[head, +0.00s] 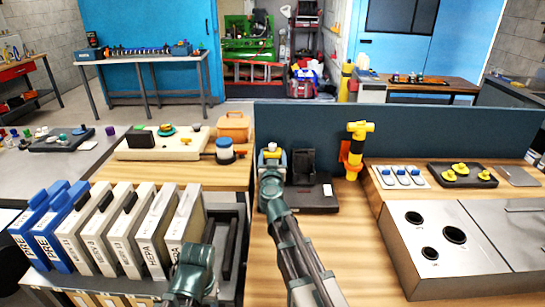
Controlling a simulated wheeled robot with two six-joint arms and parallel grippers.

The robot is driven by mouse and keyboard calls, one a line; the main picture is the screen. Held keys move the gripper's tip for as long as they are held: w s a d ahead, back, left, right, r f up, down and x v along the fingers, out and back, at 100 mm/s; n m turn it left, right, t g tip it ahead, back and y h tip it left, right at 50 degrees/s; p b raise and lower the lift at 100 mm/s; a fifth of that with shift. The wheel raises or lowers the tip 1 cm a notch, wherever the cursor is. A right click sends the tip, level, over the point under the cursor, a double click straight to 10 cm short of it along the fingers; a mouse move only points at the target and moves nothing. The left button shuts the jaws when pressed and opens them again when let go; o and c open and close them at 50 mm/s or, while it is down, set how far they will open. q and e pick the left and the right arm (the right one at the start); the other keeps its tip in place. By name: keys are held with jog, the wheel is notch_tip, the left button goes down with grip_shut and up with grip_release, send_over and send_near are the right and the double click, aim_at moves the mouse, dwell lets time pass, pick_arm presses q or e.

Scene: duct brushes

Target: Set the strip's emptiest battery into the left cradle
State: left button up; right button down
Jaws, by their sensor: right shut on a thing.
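My right arm reaches up the middle of the head view. Its gripper (270,158) is over the left part of a dark charger base (318,200) and is shut on a small yellow-and-light thing, seemingly a battery (271,152), mostly hidden by the gripper. A tall black cradle (303,163) stands on the base just right of the gripper. The left cradle is hidden behind my gripper and arm, so I cannot tell if the battery touches it. I cannot make out a battery strip or charge marks. Only a link of my left arm shows at the bottom.
Upright white and blue filters (110,225) fill the left front. A metal box with round holes (440,240) is at right. Wood between charger and box is clear.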

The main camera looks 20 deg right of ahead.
pick_arm(q)
jog(key=shift+f+b, duration=1.15)
pick_arm(e)
jog(key=shift+s+f, duration=0.1)
jog(key=shift+f, duration=1.1)
grip_release()
jog(key=shift+s, duration=0.15)
